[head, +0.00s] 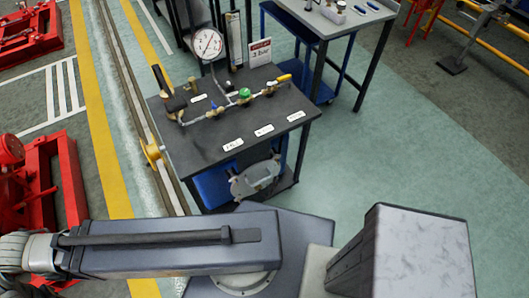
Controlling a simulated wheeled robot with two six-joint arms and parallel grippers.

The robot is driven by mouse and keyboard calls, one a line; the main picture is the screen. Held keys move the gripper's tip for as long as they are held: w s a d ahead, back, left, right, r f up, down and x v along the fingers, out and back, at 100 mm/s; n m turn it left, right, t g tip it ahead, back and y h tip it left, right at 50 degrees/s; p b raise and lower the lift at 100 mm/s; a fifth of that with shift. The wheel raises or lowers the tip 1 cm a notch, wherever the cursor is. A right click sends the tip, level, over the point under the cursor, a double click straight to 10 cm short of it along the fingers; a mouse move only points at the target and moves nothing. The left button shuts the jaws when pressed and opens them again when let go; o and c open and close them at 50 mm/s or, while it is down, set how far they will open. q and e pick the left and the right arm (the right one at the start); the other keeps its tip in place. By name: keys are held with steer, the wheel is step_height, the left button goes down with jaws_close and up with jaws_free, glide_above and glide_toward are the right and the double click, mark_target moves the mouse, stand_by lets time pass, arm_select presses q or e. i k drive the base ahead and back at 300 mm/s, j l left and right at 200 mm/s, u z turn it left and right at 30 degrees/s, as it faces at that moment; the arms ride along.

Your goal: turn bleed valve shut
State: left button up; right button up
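A dark-topped bench (200,158) carries a small brass pipe line with a row of valves. A blue-handled valve (214,106), a green-knobbed valve (245,94) and a yellow-handled valve (284,78) sit along it. I cannot tell from the view which one is the bleed valve, as the labels are too small to read. A round white dial gauge (207,44) stands above the line. My arm links fill the bottom of the head view. Neither gripper can be made out.
A brass block with a black lever (162,80) stands at the bench's left end. A sign reading 3 bar (260,53) stands behind the line. A grey metal part (255,180) is under the front edge. Another table (345,18) stands behind; floor right is clear.

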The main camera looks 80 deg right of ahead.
mark_target(245, 93)
steer(key=k+j+z, duration=0.1)
steer(key=z, duration=0.3)
steer(key=k+j+z, duration=0.1)
steer(key=z, duration=0.25)
steer(key=k+j+z, duration=0.1)
steer(key=z, duration=0.3)
steer(key=k+z, duration=0.15)
steer(key=z, duration=0.25)
steer(key=k+l+z, duration=0.1)
steer(key=k+z, duration=0.15)
steer(key=k, duration=0.3)
steer(key=k+l+z, duration=0.2)
steer(key=k, duration=0.3)
steer(key=i+l, duration=0.2)
steer(key=i, duration=0.25)
steer(key=i+l, duration=0.2)
steer(key=i, duration=0.3)
steer(key=i+l, duration=0.2)
steer(key=i, duration=0.25)
steer(key=i+l, duration=0.2)
steer(key=i, duration=0.25)
steer(key=i+l, duration=0.2)
steer(key=i, duration=0.25)
